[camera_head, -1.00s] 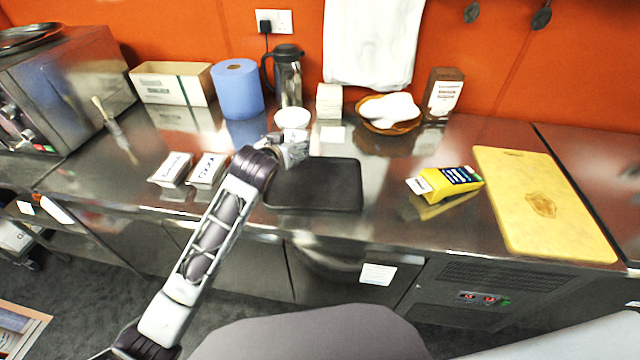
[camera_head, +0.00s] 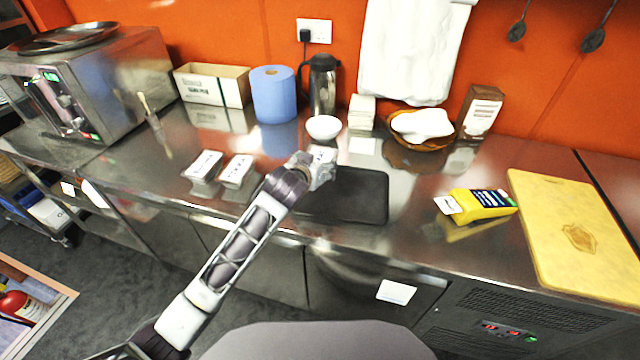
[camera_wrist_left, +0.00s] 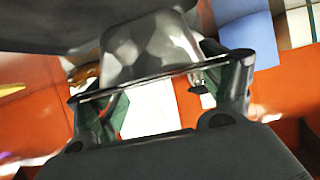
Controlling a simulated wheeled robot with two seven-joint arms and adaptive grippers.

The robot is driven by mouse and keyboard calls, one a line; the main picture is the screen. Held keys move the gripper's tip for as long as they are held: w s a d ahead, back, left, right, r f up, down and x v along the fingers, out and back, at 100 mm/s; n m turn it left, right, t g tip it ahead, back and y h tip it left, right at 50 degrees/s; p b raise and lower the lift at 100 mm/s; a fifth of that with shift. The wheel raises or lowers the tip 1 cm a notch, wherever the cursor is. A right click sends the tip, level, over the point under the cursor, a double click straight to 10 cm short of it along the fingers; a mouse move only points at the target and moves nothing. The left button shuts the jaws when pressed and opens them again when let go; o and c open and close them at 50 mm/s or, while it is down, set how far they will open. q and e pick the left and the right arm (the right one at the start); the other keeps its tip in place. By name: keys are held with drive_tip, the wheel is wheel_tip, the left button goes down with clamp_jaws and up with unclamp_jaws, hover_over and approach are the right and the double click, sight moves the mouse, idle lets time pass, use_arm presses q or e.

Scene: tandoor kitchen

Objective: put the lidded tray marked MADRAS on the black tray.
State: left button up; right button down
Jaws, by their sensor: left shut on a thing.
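My left gripper (camera_head: 318,172) is shut on a small foil tray with a white lid (camera_head: 323,154). It holds it at the back left part of the black tray (camera_head: 362,197). The marking on this lid is too small to read. The held tray's foil side (camera_wrist_left: 150,45) shows between the fingers in the left wrist view. I cannot tell whether it touches the black tray or is just above it. The black tray lies flat near the counter's front edge, its left part hidden by my arm. My right gripper is not in view.
Two other white-lidded trays (camera_head: 203,165) (camera_head: 237,170) stand left on the counter. A white bowl (camera_head: 323,127) is behind the gripper. A yellow package (camera_head: 482,204) and a yellow board (camera_head: 572,235) lie to the right. The black tray's right part is bare.

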use_arm(q)
drive_tip(key=shift+f, duration=1.25)
wheel_tip(320, 180, down, 4)
drive_tip(key=shift+r, duration=0.15)
drive_tip(key=shift+f, duration=0.5)
drive_tip(key=o, duration=1)
drive_tip(key=shift+o, duration=1.2)
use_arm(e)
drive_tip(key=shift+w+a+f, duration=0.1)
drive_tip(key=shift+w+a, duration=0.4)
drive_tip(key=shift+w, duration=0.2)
